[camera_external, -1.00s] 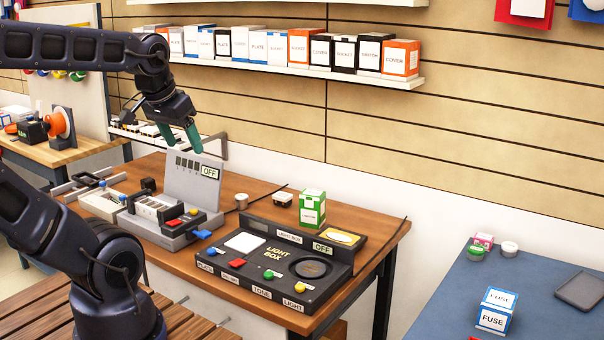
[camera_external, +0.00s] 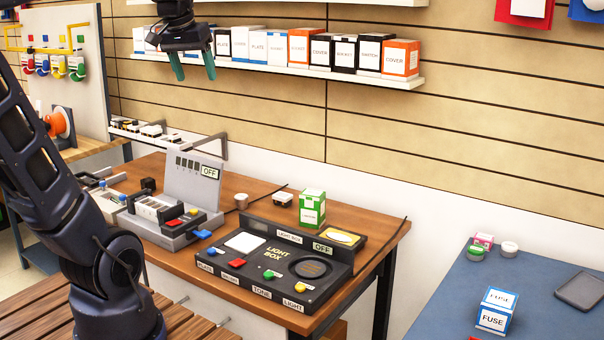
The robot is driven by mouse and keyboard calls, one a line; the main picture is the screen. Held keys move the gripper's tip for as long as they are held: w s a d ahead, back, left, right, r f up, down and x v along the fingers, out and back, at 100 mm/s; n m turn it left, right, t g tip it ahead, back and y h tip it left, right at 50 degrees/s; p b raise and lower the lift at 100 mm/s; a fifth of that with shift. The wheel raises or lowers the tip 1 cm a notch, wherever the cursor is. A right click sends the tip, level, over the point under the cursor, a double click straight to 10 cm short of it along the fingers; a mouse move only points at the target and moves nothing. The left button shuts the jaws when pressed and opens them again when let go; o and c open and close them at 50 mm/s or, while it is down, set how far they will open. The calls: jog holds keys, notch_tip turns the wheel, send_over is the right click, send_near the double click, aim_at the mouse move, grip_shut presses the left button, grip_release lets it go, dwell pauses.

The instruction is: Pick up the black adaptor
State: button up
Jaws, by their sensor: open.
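A small black block (camera_external: 148,185) sits on the wooden table, left of the grey case with the raised panel; it may be the black adaptor, but it is too small to tell. A small dark item with a pale top (camera_external: 283,197) lies behind the light box. My gripper (camera_external: 194,74) is high above the table, in front of the wall shelf in the picture. Its two green fingers point down, spread apart, with nothing between them.
The grey case (camera_external: 193,178) with its upright "OFF" panel stands on the wooden table. The black light box (camera_external: 273,270) and a green box (camera_external: 312,208) are to its right. Boxes line the wall shelf (camera_external: 290,70). A blue table (camera_external: 440,305) holds a fuse box (camera_external: 496,310).

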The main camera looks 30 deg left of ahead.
jog(key=w+a+r+n+g, duration=0.1)
jog(key=w+a+r+n, duration=0.35)
jog(key=w+a, duration=0.8)
jog(key=n+g, duration=0.3)
jog(key=n, duration=0.6)
send_over(148, 179)
notch_tip(148, 179, down, 12)
jog(key=shift+m, duration=0.25)
jog(key=f, duration=3.7)
jog(key=shift+s+a+f, duration=0.1)
jog(key=shift+s+f, duration=0.2)
jog(key=shift+s, duration=0.05)
jog(key=shift+w+f, duration=0.15)
jog(key=shift+f, duration=1.4)
jog(key=shift+w+f, duration=0.1)
jog(key=shift+f, duration=1.4)
jog(key=c, duration=1.1)
jog(key=shift+r, duration=0.1)
